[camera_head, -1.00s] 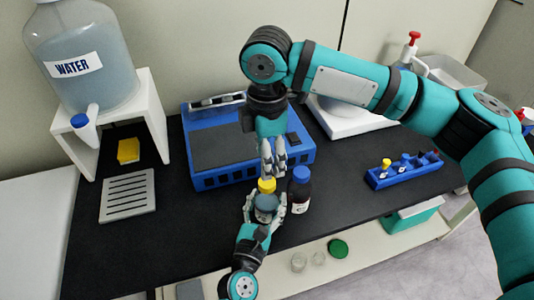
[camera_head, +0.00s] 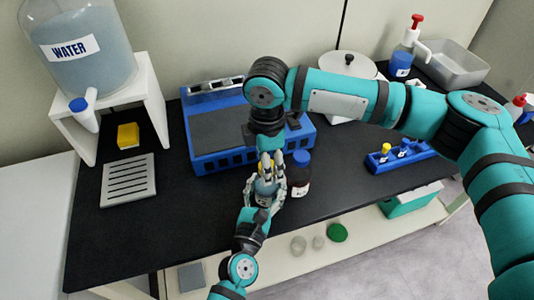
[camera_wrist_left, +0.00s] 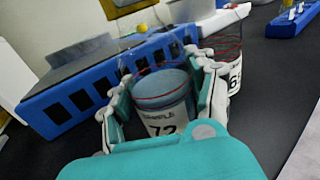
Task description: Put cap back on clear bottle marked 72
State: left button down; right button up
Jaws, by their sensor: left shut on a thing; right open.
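The clear bottle marked 72 (camera_wrist_left: 165,105) stands between the fingers of my left gripper (camera_wrist_left: 165,98) in the left wrist view; its label faces that camera. In the head view the bottle (camera_head: 264,187) is on the front part of the black bench, with my left gripper (camera_head: 263,196) shut on it. My right gripper (camera_head: 270,164) is open and points down directly above the bottle. The yellow cap (camera_head: 265,168) shows partly between its fingers at the bottle's top. I cannot tell whether it is seated.
A blue device (camera_head: 215,160) lies behind. A blue rack (camera_head: 400,157) holds small items at right. A water tank (camera_head: 85,60) stands at left. The bench's left middle is clear.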

grip_shut()
dwell(0.4)
jog(key=shift+o, duration=0.7)
grip_release()
notch_tip(320, 180, up, 12)
